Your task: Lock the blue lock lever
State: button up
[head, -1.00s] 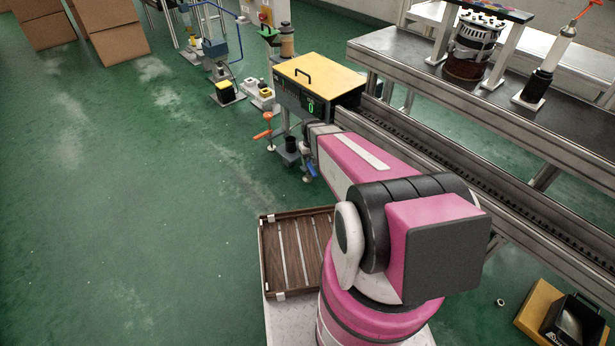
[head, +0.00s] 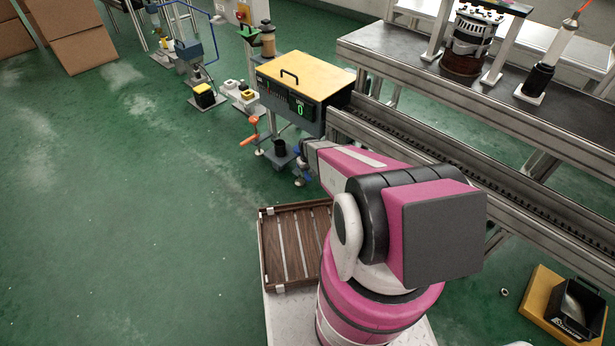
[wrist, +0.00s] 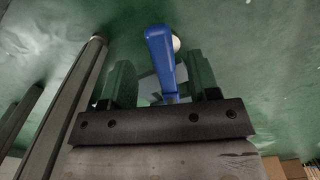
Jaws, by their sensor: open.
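The blue lock lever (wrist: 161,58) shows in the wrist view as a long blue handle. It stands between the two fingers of my gripper (wrist: 160,82), which are apart with gaps on both sides, so the gripper is open and not closed on it. The lever's lower end is partly hidden by the gripper body. My gripper cannot be made out clearly there.
An orange-handled lever (head: 249,131) and a black cup (head: 280,148) are left of the lock lever. A conveyor rail (head: 440,160) runs right of my arm. A brown slatted tray (head: 264,250) lies in front. Green floor on the left is clear.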

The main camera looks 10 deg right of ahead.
aim_at(307, 176)
notch_tip(307, 176, down, 4)
jog(key=shift+r, duration=0.25)
grip_shut()
